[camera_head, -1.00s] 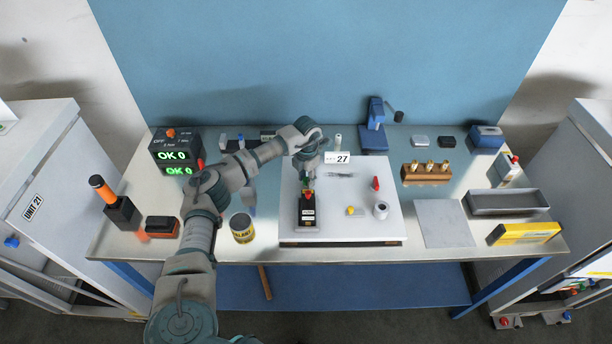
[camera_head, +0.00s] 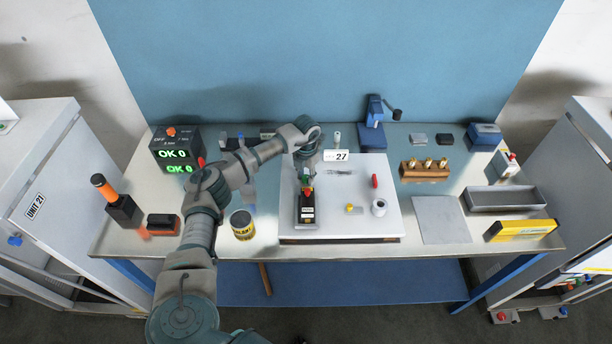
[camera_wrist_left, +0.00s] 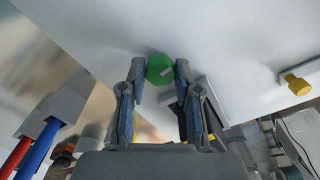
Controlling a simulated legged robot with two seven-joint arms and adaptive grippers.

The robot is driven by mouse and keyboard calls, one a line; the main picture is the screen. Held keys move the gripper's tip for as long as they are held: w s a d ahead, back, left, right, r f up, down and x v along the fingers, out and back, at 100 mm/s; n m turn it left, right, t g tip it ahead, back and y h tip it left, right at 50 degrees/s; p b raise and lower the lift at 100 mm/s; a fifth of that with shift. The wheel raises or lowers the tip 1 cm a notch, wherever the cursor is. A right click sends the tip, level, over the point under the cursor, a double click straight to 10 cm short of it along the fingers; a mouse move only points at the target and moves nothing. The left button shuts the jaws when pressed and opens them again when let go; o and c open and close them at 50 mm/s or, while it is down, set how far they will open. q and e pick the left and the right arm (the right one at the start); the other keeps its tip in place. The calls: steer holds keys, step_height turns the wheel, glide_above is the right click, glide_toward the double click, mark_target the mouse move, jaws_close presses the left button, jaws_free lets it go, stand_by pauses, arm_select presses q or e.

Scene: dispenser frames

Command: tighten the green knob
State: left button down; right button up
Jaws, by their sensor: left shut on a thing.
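The green knob (camera_wrist_left: 160,68) shows in the left wrist view with a pale mark on its face. My left gripper (camera_wrist_left: 161,76) has its two fingertips on either side of the knob and is shut on it. In the head view, my left gripper (camera_head: 306,174) reaches down at the back end of a black device (camera_head: 307,215) with a red part and a white label. The knob is largely hidden by the fingers there. The device stands on a white board (camera_head: 350,222). My right gripper is not in view.
A yellow can (camera_head: 242,225) stands left of the board. A display box (camera_head: 175,150) reads "OK 0".

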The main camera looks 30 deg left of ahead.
mark_target(306, 176)
arm_select(q)
steer(key=c, duration=1)
jaws_free()
steer(key=shift+w+a+r, duration=0.1)
steer(key=shift+w+r, duration=0.1)
steer(key=shift+r, duration=0.05)
steer(key=shift+o, duration=0.9)
steer(key=shift+f, duration=0.2)
steer(key=shift+r, duration=0.3)
step_height(306, 176, up, 11)
steer(key=shift+r, duration=0.15)
steer(key=shift+a, duration=0.1)
